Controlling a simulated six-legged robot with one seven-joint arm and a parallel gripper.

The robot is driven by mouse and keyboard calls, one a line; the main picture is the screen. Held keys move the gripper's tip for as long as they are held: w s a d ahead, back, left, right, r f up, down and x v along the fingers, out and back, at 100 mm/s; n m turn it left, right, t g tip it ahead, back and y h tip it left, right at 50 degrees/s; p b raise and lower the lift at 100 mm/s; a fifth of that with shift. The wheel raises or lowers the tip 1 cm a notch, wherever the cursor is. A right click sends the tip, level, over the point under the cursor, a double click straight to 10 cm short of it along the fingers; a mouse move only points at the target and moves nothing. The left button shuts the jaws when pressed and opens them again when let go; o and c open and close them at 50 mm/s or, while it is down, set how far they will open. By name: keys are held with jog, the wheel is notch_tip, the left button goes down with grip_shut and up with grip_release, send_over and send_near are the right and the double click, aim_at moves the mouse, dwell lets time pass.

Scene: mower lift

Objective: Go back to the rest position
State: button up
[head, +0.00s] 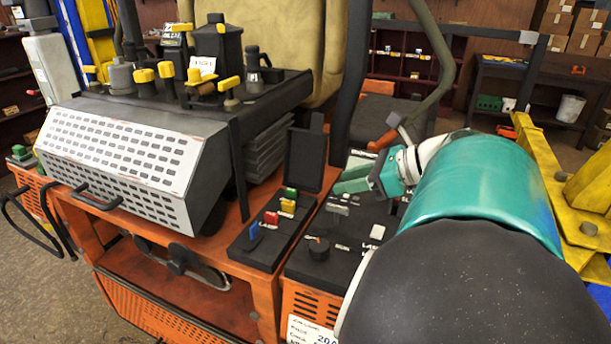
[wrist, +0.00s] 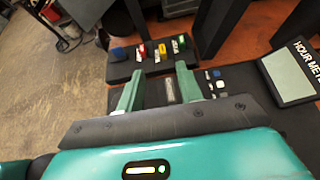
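My gripper (head: 352,182) is at the end of my teal and black arm, above the mower's control panel (head: 330,262). In the wrist view my gripper (wrist: 158,82) has its two green fingers apart with nothing held between them. Blue, red, yellow and green switches (head: 272,218) sit on a black panel to the left of my gripper in the head view. In the wrist view the same red switch (wrist: 141,52) lies beyond the fingertips. The fingers look apart from the switches.
The orange mower (head: 235,240) fills the middle. A perforated grey cover (head: 120,150) and yellow-tipped levers (head: 195,78) stand left. A black post (head: 350,80) and curved bar (head: 440,60) rise behind my gripper. Yellow lift parts (head: 560,190) stand right. An hour meter (wrist: 291,72) shows in the wrist view.

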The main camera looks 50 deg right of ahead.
dwell(0.5)
jog(key=w+a+n, duration=0.1)
jog(key=a, duration=0.1)
jog(key=w+a+f+n+g, duration=0.1)
jog(key=a+n, duration=0.1)
jog(key=a, duration=0.1)
jog(key=w+a+f+n+g+y, duration=0.1)
jog(key=a+n, duration=0.1)
jog(key=shift+w+a, duration=0.25)
jog(key=shift+a, duration=0.15)
jog(key=a+f+n+g, duration=0.1)
jog(key=a+n, duration=0.1)
jog(key=a, duration=0.1)
jog(key=w+a+f+n+g, duration=0.1)
jog(key=a+n, duration=0.1)
jog(key=a, duration=0.1)
jog(key=a+f+n+g, duration=0.1)
jog(key=a+n, duration=0.2)
jog(key=shift+w, duration=0.15)
jog(key=s+a+f+n+h, duration=0.1)
jog(key=a+f+n+h, duration=0.1)
jog(key=a+n, duration=0.5)
jog(key=s+a+f+n+g+h, duration=0.1)
jog(key=a+f+n+h, duration=0.1)
jog(key=a+n, duration=0.6)
jog(key=n+h, duration=0.1)
jog(key=n, duration=0.4)
jog(key=shift+s+f, duration=0.2)
jog(key=shift+f, duration=0.1)
jog(key=shift+s, duration=0.1)
